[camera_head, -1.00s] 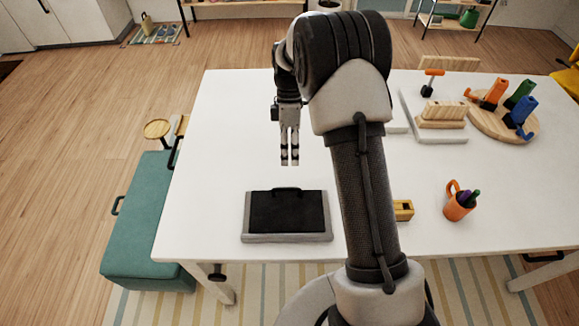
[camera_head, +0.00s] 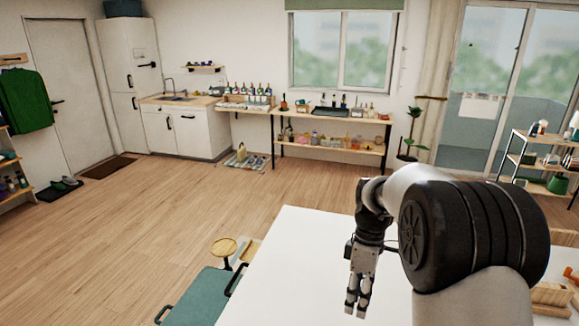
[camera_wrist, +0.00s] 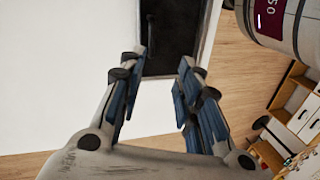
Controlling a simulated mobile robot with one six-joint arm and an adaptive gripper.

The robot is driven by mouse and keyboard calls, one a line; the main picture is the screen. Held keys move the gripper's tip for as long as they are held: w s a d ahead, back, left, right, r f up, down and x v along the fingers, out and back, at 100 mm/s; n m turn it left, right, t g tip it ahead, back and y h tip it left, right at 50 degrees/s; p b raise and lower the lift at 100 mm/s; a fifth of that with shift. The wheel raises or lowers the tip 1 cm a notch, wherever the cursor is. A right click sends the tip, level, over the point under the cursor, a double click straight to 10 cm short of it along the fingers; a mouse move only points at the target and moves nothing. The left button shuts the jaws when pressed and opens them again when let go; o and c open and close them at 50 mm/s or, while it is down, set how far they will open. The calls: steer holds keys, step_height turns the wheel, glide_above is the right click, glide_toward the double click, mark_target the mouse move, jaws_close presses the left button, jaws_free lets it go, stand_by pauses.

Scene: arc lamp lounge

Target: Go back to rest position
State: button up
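Beyond the fingertips, a dark panel with a grey rim (camera_wrist: 172,40) lies on the white tabletop, apart from the fingers. My arm is bent, and its large dark joint fills the lower right of the head view.
A teal bench (camera_head: 200,298) and a round wooden stool (camera_head: 223,246) stand left of the table. A wooden block (camera_head: 550,294) shows at lower right. The wooden floor at left is open. A counter and shelves (camera_head: 330,117) line the back wall.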

steer(key=s+a+r+m+t+b, duration=0.2)
steer(key=s+r+m+t, duration=0.3)
steer(key=s+r, duration=0.6)
steer(key=s+a+f+m+t+h+b, duration=0.1)
steer(key=s+m, duration=0.6)
steer(key=s, duration=0.7)
step_height(320, 180, down, 2)
steer(key=shift+s+f+t+b, duration=0.15)
steer(key=shift+f+t+b, duration=0.1)
steer(key=shift+t+b, duration=0.5)
